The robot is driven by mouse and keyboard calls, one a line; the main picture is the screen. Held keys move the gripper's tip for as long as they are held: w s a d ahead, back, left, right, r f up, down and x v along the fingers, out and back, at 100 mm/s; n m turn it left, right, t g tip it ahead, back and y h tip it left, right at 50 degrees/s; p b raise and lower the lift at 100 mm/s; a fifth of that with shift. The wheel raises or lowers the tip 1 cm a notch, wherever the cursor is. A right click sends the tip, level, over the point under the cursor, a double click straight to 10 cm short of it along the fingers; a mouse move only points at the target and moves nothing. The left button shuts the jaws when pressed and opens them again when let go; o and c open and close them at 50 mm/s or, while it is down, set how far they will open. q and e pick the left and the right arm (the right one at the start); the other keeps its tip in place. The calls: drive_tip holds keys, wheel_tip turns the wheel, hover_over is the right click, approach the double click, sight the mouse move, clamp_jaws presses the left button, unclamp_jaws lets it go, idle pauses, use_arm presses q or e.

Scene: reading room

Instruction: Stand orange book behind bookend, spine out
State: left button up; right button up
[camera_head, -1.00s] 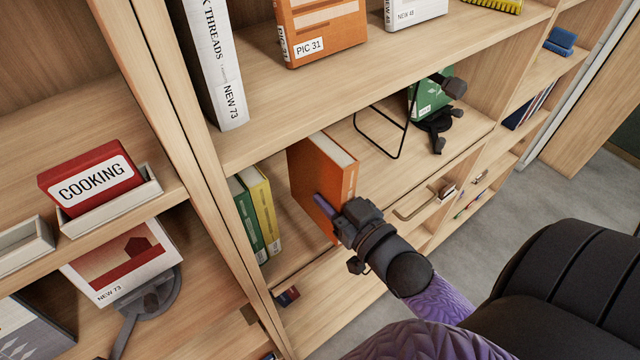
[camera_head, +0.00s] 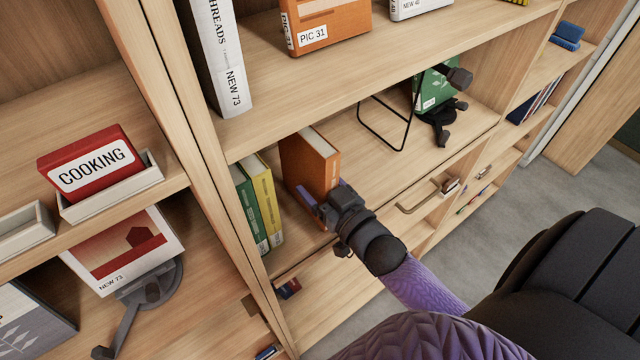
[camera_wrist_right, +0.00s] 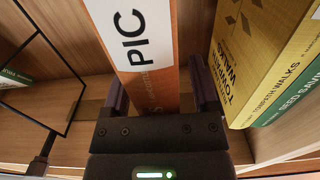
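The orange book (camera_head: 311,163) stands nearly upright on the middle shelf, between the yellow book and the black wire bookend (camera_head: 408,128). There is a wide gap between it and the bookend. Its spine, with a white PIC label (camera_wrist_right: 130,38), faces out toward my right gripper (camera_head: 325,197). In the wrist view the right gripper's fingers (camera_wrist_right: 160,92) are on both sides of the spine, with a visible gap on the right side, so the gripper looks open around the book. The wire bookend also shows in the wrist view (camera_wrist_right: 73,95). My left gripper is not in view.
A yellow book (camera_head: 262,196) and a green book (camera_head: 246,205) stand left of the orange book. A green book on a dark stand (camera_head: 440,125) is right of the bookend. The shelf above holds a PIC 31 book (camera_head: 325,22). Bare shelf lies between orange book and bookend.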

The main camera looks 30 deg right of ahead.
drive_tip(key=shift+r, duration=0.15)
drive_tip(key=s, duration=1.2)
drive_tip(key=s+f+g+h, duration=0.1)
drive_tip(key=s+f+g, duration=0.25)
drive_tip(key=f, duration=0.75)
drive_tip(key=s+f+g, duration=0.2)
drive_tip(key=f+g, duration=0.3)
drive_tip(key=f, duration=0.6)
drive_tip(key=s+a+f+n+g, duration=0.1)
drive_tip(key=s+a+f+g, duration=0.1)
drive_tip(key=s+f+g, duration=0.2)
drive_tip(key=s+a+f+g, duration=0.2)
drive_tip(key=s+f+g, duration=0.2)
drive_tip(key=s+f, duration=0.3)
drive_tip(key=s, duration=0.3)
drive_tip(key=shift+s+a+n, duration=0.25)
drive_tip(key=shift+s+n, duration=0.1)
drive_tip(key=shift+n, duration=0.05)
drive_tip(key=shift+f+g, duration=0.1)
drive_tip(key=shift+g, duration=0.15)
